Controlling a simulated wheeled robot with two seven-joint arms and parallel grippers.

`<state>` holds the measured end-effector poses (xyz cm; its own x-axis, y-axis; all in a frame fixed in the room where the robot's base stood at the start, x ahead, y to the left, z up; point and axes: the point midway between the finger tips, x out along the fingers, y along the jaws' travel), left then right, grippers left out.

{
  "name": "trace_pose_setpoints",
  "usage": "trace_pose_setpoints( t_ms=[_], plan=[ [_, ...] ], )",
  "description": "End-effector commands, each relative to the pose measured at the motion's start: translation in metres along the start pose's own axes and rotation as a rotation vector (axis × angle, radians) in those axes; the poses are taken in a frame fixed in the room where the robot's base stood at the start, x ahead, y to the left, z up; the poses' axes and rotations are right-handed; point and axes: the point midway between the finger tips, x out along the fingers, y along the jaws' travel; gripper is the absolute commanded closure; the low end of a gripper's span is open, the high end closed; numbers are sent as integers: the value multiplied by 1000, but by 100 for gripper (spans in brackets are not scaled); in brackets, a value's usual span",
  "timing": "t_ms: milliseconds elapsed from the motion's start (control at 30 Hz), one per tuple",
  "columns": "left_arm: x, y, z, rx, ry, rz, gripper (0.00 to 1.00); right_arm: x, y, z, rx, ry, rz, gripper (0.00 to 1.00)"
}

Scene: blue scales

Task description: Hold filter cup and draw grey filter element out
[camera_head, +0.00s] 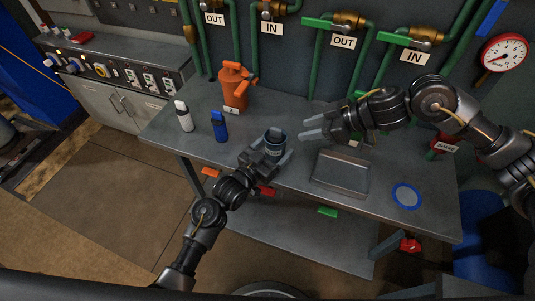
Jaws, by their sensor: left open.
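The filter cup (273,149) is a small blue-grey cup with a pale label, upright near the front edge of the grey bench. A dark grey filter element (275,135) seems to show in its mouth, too small to make out clearly. My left gripper (275,155) is at the cup from the front, its open fingers on either side of it; contact cannot be made out. My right gripper (303,126) is just right of and behind the cup, fingers apart, pointing left, with nothing between them.
A shallow metal tray (341,187) lies right of the cup, and a blue-rimmed disc (406,196) farther right. A white bottle (184,118), a blue bottle (219,128) and an orange jug (234,88) stand left. Green pipes (318,50) line the back wall.

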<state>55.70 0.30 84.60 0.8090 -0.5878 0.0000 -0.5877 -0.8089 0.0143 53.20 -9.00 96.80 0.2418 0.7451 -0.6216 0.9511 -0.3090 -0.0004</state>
Motion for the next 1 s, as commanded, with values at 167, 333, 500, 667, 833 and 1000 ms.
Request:
trace_pose_setpoints(
  t_ms=[167,333,500,667,833,1000],
  plan=[
    [2,0,0,-1,-1,0,22,0,0,0,0,0,0,64],
    [2,0,0,0,0,0,26,0,0,0,0,0,0,64],
    [2,0,0,0,0,0,48,0,0,0,0,0,0,64],
    [2,0,0,0,0,0,69,0,0,0,0,0,0,64],
    [2,0,0,0,0,0,72,0,0,0,0,0,0,64],
    [2,0,0,0,-1,0,72,3,-3,5,8,-4,-7,64]
  ],
)
